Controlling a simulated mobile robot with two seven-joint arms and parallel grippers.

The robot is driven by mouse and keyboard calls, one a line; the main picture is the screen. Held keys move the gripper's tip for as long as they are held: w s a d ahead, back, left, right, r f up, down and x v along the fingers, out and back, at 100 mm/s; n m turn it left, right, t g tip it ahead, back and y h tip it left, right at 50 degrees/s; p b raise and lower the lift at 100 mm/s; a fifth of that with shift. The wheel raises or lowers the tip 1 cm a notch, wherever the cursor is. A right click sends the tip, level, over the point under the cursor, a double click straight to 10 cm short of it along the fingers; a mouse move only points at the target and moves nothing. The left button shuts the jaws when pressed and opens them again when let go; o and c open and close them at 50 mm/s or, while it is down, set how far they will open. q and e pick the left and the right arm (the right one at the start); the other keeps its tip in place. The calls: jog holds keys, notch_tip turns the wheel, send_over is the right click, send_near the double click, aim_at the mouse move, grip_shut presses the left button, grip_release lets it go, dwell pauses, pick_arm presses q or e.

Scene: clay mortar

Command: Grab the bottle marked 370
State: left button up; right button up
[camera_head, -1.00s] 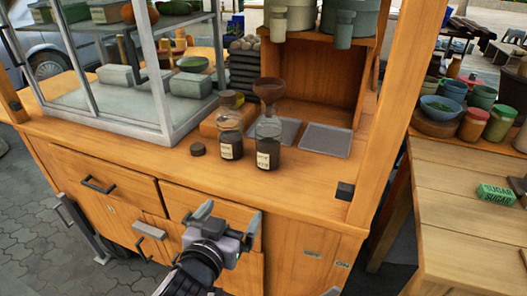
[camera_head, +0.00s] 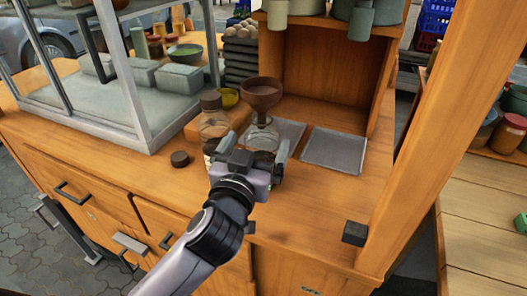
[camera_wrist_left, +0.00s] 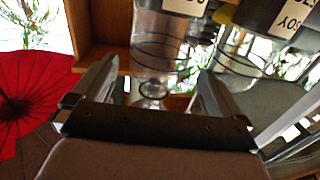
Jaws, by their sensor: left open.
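In the left wrist view, which looks upside down, the open fingers (camera_wrist_left: 157,88) face a clear bottle (camera_wrist_left: 158,45) with a partly cut-off label. Another bottle (camera_wrist_left: 275,22) beside it reads SOY. I cannot read 370 anywhere. My right gripper is out of view.
A glass-sided case (camera_head: 150,128) stands at the left. A grey tray (camera_head: 334,150) lies to the right, and a wooden post (camera_head: 450,120) rises beyond it.

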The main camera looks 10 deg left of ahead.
pick_arm(q)
jog(key=shift+w+d, duration=0.2)
jog(key=shift+w, duration=2.55)
jog(key=c, duration=1.2)
jog(key=shift+r, duration=0.1)
jog(key=c, duration=0.3)
jog(key=shift+p, duration=0.3)
